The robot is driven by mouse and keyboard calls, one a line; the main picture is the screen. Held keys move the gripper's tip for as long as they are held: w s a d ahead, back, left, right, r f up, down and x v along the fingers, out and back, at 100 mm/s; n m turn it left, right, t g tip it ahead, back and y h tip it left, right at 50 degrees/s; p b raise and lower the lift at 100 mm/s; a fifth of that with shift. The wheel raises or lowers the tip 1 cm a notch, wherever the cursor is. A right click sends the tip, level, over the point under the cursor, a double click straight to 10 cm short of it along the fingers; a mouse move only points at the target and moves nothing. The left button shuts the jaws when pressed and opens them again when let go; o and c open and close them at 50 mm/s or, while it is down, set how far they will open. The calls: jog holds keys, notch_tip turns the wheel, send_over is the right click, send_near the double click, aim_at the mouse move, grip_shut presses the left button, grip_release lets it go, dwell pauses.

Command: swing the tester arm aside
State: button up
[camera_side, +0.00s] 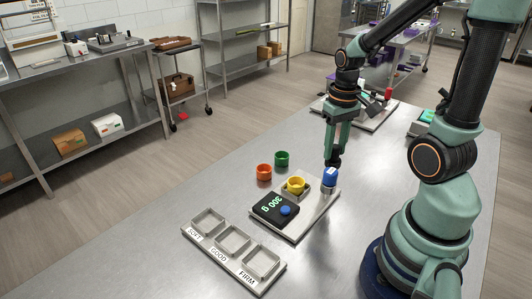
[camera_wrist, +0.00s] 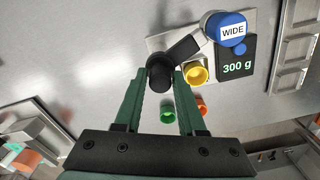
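The tester stands on a pale plate (camera_side: 318,208) on the metal table, with a dark display (camera_side: 273,207) reading 300 g. Its short black arm (camera_wrist: 184,48) runs from a blue cap marked WIDE (camera_wrist: 225,28) to a black upright knob (camera_wrist: 160,72). The cap (camera_side: 330,177) also shows in the side view, at the plate's far right corner. A yellow cup (camera_side: 296,186) sits in the tester's holder, beside the cap. My gripper (camera_wrist: 161,78) points down with its fingers on either side of the knob. Whether they press on it is unclear.
An orange cup (camera_side: 264,172) and a green cup (camera_side: 282,158) stand left of the tester. A tray (camera_side: 233,257) with SOFT, GOOD and FIRM compartments lies in front, its compartments empty. The table's left front is clear.

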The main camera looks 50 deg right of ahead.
aim_at(335, 146)
jog(key=shift+o, duration=0.9)
notch_tip(335, 146, up, 12)
jog(key=shift+a, duration=0.1)
jog(key=w+a+n+t, duration=0.3)
jog(key=a+n+t, duration=0.1)
jog(key=a, duration=0.8)
jog(key=shift+a+r+t, duration=0.25)
jog(key=shift+a+t, duration=0.15)
jog(key=shift+t, duration=0.4)
